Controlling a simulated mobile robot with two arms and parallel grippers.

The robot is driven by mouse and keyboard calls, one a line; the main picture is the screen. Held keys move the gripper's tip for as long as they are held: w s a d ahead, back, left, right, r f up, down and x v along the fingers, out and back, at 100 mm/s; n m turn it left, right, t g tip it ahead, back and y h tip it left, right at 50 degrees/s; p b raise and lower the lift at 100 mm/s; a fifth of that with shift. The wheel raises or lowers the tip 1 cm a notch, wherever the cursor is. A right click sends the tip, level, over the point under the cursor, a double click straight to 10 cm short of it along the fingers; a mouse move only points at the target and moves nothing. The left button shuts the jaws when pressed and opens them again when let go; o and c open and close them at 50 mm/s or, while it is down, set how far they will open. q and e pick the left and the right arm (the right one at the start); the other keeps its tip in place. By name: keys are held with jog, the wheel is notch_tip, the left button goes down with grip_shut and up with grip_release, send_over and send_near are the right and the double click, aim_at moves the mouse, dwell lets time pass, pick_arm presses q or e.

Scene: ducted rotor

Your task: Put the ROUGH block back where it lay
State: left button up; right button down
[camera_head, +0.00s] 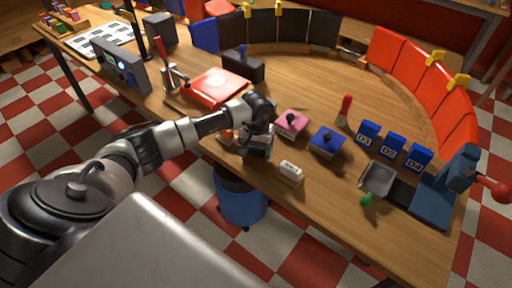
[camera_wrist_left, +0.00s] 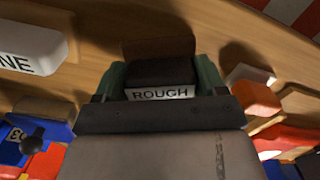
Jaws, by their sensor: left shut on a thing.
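My left gripper (camera_head: 257,150) is over the near edge of the wooden table, shut on the ROUGH block. In the left wrist view the ROUGH block (camera_wrist_left: 160,92) is dark with a white lettered label, between the two green fingers of the gripper (camera_wrist_left: 162,80). A darker brown patch (camera_wrist_left: 157,46) shows on the wood just beyond the block. I cannot tell whether the block touches the table. In the head view the gripper mostly hides it. My right gripper is not in view.
A white block (camera_head: 290,172), its label ending in "NE" in the wrist view, lies right of the gripper. An orange block (camera_head: 226,136) lies left. Pink (camera_head: 292,124) and blue (camera_head: 327,142) knobbed blocks stand behind. A blue bin (camera_head: 241,200) is below the table edge.

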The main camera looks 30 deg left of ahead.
pick_arm(q)
jog(key=shift+f, duration=0.15)
jog(key=o, duration=0.9)
jog(key=shift+r, duration=0.3)
notch_tip(320, 180, up, 10)
jog(key=b, duration=0.2)
jog(key=shift+w+r+b, duration=0.1)
jog(key=shift+r+b, duration=0.15)
jog(key=shift+b, duration=0.15)
jog(key=shift+r, duration=0.65)
